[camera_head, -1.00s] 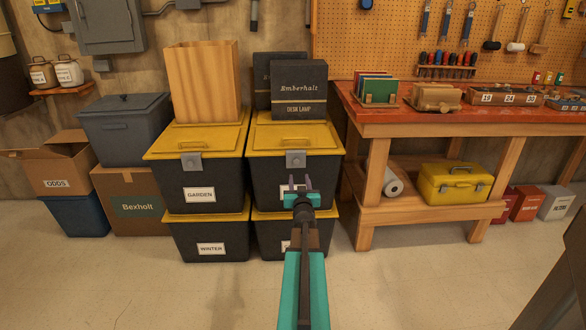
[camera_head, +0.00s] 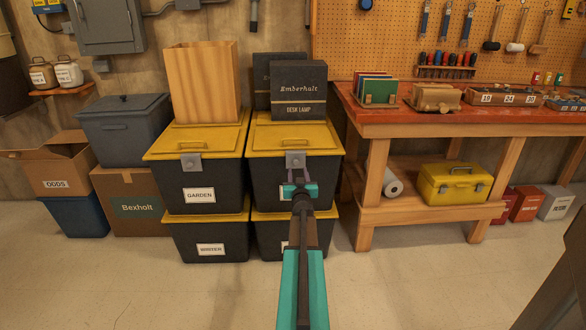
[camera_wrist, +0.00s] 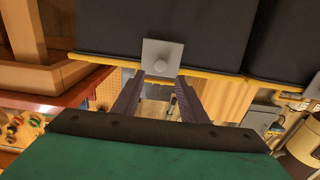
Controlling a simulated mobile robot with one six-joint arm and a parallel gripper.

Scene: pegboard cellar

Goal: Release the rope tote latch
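The upper right tote (camera_head: 265,184), dark with a yellow lid (camera_head: 325,139), has a grey latch plate (camera_head: 295,160) with a round knob on its front. Its label is mostly hidden behind my gripper (camera_head: 297,179), so I cannot read whether it says rope. In the wrist view, where the scene appears upside down, the latch (camera_wrist: 161,56) sits just beyond the fingertips, overlapping the lid's yellow edge. My gripper's fingers (camera_wrist: 158,85) are apart with nothing held between them. They point up just below the latch; I cannot tell whether they touch it.
A desk lamp box (camera_head: 299,92) and another dark box stand on this tote's lid. The GARDEN tote (camera_head: 170,184), with its own latch, stands close on the left, bearing a tall wooden box (camera_head: 202,82). The workbench (camera_head: 440,127) is on the right. Floor in front is clear.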

